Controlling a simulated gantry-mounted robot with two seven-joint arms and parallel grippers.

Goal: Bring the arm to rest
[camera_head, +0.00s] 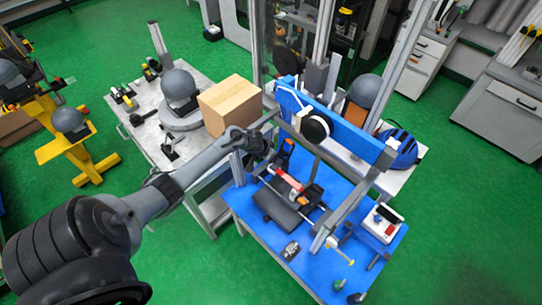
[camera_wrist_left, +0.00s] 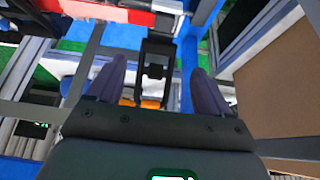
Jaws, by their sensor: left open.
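My left arm reaches in from the left. Its gripper (camera_head: 266,143) is beside the drop tower's blue beam (camera_head: 335,122), above the left edge of the blue table (camera_head: 240,205). In the left wrist view, the two dark fingers of this gripper (camera_wrist_left: 157,85) stand wide apart. A black part with orange ends (camera_wrist_left: 155,65) shows between and beyond them. I see no object held, and I cannot tell whether the fingers touch that part. My right gripper is out of both views.
A cardboard box (camera_head: 228,104) stands close behind the left forearm, beside a grey helmet (camera_head: 179,87) on a workbench. Under the beam is a black sled with a red part (camera_head: 288,188). A white control box (camera_head: 381,222) is at the table's right. Green floor is open at right.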

